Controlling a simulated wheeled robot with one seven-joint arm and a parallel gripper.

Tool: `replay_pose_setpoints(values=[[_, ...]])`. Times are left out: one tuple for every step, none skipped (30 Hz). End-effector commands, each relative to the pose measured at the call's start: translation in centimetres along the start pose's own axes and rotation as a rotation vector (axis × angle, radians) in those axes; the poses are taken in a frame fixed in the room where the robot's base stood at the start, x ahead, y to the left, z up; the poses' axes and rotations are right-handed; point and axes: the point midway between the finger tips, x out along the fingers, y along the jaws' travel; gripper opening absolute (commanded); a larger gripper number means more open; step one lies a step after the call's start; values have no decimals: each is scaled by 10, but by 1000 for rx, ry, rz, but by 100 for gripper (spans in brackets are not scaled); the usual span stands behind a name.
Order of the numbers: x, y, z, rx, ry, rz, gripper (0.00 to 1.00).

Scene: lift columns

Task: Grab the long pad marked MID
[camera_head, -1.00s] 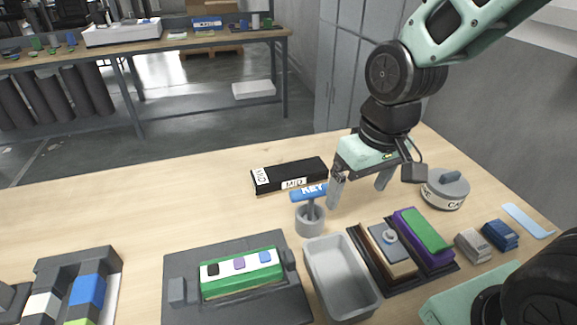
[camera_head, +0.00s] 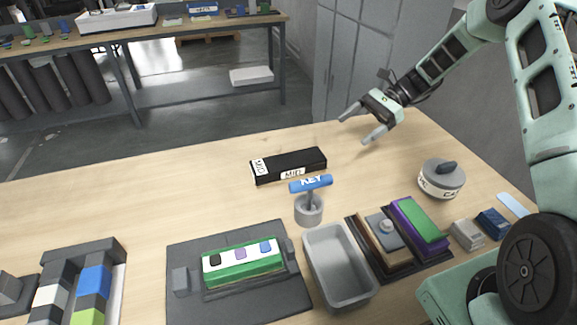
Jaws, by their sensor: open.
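The long black pad (camera_head: 300,162) with white MID labels lies flat on the table, behind the blue KEY handle. One label is on its left end and one on its front side. My gripper (camera_head: 357,126) is open and empty, raised over the far side of the table, to the right of and beyond the pad. Its two fingers point left and are apart from the pad.
The blue KEY handle (camera_head: 311,183) stands upright in a grey cup (camera_head: 309,210) just in front of the pad. A grey tray (camera_head: 318,236), a fixture with a green block (camera_head: 243,272), purple and green blocks (camera_head: 420,222) and a round lidded canister (camera_head: 441,181) stand nearer. Table left of the pad is clear.

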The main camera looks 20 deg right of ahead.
Motion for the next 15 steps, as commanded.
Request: replay_pose_setpoints(values=[[-5, -5, -6, 26, -44, -21, 89], [-8, -7, -7, 38, -66, -31, 89], [-10, -9, -8, 50, -88, -39, 89], [-11, -11, -9, 56, -100, -45, 89], [-12, -11, -9, 62, -110, -48, 89], [-10, -12, -9, 66, -118, -50, 89], [-7, -12, -8, 67, -121, -49, 89], [-4, -13, -7, 68, -122, -49, 89], [2, -13, -6, 67, -121, -48, 89], [8, -13, -4, 67, -122, -47, 89], [14, -13, -3, 68, -121, -47, 89], [22, -14, -2, 68, -121, -47, 89], [29, -14, -1, 66, -120, -46, 89], [35, -14, -1, 67, -120, -46, 89], [44, -14, 0, 68, -120, -46, 89]])
